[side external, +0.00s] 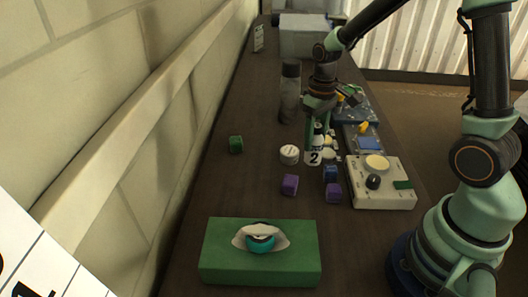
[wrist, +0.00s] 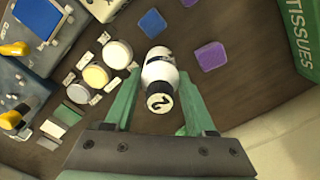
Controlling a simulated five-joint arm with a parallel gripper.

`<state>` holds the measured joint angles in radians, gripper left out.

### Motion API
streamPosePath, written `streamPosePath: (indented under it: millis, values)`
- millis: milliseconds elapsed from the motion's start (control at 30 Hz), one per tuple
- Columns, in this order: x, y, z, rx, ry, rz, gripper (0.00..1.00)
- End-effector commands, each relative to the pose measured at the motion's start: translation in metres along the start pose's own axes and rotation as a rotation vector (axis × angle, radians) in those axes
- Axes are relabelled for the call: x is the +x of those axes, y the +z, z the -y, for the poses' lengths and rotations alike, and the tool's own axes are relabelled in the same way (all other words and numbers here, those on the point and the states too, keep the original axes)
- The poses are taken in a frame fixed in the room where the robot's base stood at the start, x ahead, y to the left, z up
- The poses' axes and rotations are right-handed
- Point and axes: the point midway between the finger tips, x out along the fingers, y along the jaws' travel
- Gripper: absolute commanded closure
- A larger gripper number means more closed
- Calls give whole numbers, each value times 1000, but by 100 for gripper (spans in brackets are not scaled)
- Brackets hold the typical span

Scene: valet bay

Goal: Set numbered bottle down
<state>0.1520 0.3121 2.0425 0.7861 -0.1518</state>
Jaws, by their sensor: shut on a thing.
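The numbered bottle (side external: 314,156) is small and white with a black 2 on it and a dark top. My gripper (side external: 317,127) points down from above and is shut on the bottle's upper part. In the wrist view the bottle (wrist: 160,72) sits between the two green fingers of my gripper (wrist: 158,84), its 2 facing the camera. The bottle looks close to upright. I cannot tell whether its base touches the dark table (side external: 225,185) or hangs just above it.
A white round tub (side external: 289,154), purple cubes (side external: 290,185) (side external: 333,192) and a blue cube (side external: 330,173) are close by. A white knobbed device (side external: 385,195) is right, a tall grey bottle (side external: 290,95) behind, a green tissue box (side external: 225,262) in front. The table's left is mostly clear, except a green cube (side external: 236,144).

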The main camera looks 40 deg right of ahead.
Motion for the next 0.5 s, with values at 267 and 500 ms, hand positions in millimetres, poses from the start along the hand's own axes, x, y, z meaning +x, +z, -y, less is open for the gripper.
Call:
streamPosePath:
  millis: [267,500]
  values:
    - [34,1,0,0,0,3,100]
    - [38,0,0,0,0,0,100]
